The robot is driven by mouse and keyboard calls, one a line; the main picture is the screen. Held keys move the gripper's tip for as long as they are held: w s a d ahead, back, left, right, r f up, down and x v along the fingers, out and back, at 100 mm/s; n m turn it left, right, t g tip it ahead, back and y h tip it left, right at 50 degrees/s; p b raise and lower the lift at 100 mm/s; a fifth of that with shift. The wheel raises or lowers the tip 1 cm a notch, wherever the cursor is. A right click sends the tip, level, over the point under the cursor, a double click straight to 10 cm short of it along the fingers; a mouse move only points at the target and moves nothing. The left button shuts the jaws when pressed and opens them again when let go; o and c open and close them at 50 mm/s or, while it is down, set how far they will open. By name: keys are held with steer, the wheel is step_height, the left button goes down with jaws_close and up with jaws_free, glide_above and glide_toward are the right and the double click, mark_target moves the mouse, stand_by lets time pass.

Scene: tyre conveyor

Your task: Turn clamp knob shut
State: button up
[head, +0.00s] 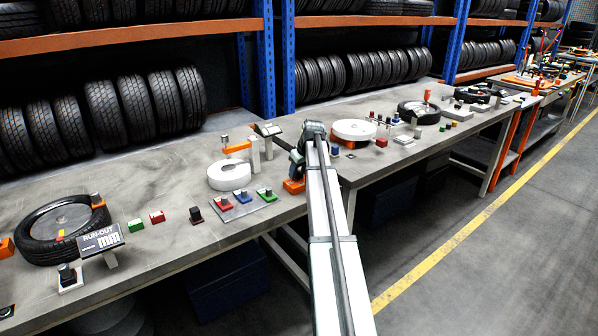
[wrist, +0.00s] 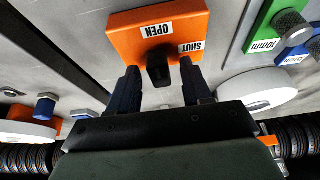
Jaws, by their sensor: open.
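The clamp block is orange with white OPEN and SHUT labels, and fills the top middle of the wrist view (wrist: 185,20). Its black knob (wrist: 158,70) stands out from the block, below the OPEN label; the SHUT label is off to the right. My gripper (wrist: 160,78) is open, with one dark finger on each side of the knob and visible gaps between. I cannot tell exactly which label the knob points at. In the head view the orange block (head: 293,187) shows at the bench's front edge under my gripper (head: 297,172), which hides the knob.
A plate with red, blue and green blocks (head: 241,207) lies left of the clamp. A white ring (head: 229,175) sits behind that plate, near an orange-topped stand (head: 237,148). A white disc (head: 353,131) lies to the right. A tyre (head: 62,230) lies at the far left.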

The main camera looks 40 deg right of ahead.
jaws_close()
stand_by(0.4)
steer(key=m+h, duration=0.1)
steer(key=m, duration=0.2)
steer(key=shift+a, duration=0.15)
steer(key=m+g+h, duration=0.1)
steer(key=m, duration=0.2)
steer(key=shift+a+m, duration=0.1)
steer(key=shift+m, duration=0.2)
steer(key=m, duration=0.2)
steer(key=m+g+h, duration=0.1)
steer(key=m, duration=0.1)
steer(key=shift+w+h, duration=0.15)
steer(key=shift+h, duration=0.15)
steer(key=shift+m+g+h, duration=0.3)
steer(key=shift+m+g, duration=0.2)
steer(key=shift+m, duration=1.1)
